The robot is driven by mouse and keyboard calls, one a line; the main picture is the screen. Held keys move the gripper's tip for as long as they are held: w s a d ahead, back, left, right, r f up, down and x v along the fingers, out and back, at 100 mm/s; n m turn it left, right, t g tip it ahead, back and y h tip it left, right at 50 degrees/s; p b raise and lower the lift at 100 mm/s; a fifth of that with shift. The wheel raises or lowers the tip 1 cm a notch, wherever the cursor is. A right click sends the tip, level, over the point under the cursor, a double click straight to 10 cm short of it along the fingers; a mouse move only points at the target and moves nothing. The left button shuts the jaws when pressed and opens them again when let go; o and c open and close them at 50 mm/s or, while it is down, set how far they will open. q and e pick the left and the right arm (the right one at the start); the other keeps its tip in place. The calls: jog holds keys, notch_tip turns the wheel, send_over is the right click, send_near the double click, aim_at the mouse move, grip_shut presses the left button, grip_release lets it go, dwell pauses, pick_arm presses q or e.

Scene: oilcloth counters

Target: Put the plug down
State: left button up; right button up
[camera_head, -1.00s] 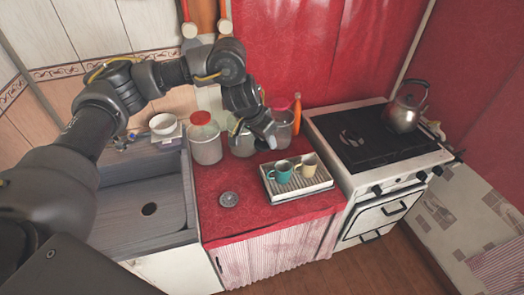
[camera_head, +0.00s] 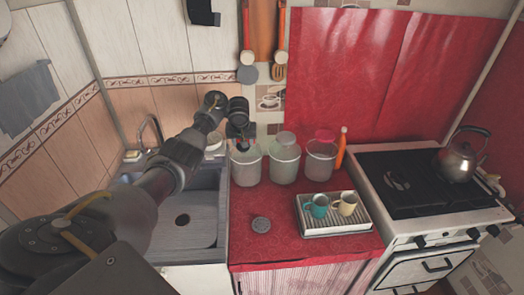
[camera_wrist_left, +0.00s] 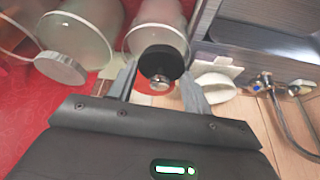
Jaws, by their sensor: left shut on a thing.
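My left gripper (camera_head: 241,141) reaches in from the left over the back of the counter, at the leftmost clear jar. In the left wrist view the gripper (camera_wrist_left: 160,76) is shut on a small round black plug (camera_wrist_left: 160,60) with a shiny metal end, held between the two grey fingertips. In the head view I cannot make out the plug, as the gripper hides it. The wrist view shows it in front of a clear jar (camera_wrist_left: 160,20); I cannot tell whether they touch. My right gripper is not in view.
A tray (camera_head: 340,231) with two mugs is at right. Jars (camera_head: 284,160) line the back. A sink (camera_head: 208,234) is at left, a stove (camera_head: 420,180) at far right.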

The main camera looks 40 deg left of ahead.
pick_arm(q)
jog(key=s+a+n+g+y, duration=0.1)
jog(key=s+a+n, duration=0.4)
jog(key=s+a, duration=0.6)
jog(key=w+d+f+m+t+h, duration=0.1)
jog(key=d+f+m, duration=0.2)
jog(key=d, duration=1.3)
jog(key=w+d+f+m, duration=0.2)
jog(key=d, duration=1.4)
pick_arm(e)
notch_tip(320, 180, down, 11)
jog(key=b, duration=1)
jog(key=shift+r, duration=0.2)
pick_arm(q)
jog(key=d+f, duration=0.6)
jog(key=f, duration=0.3)
jog(key=shift+s+m, duration=0.35)
jog(key=shift+m, duration=0.05)
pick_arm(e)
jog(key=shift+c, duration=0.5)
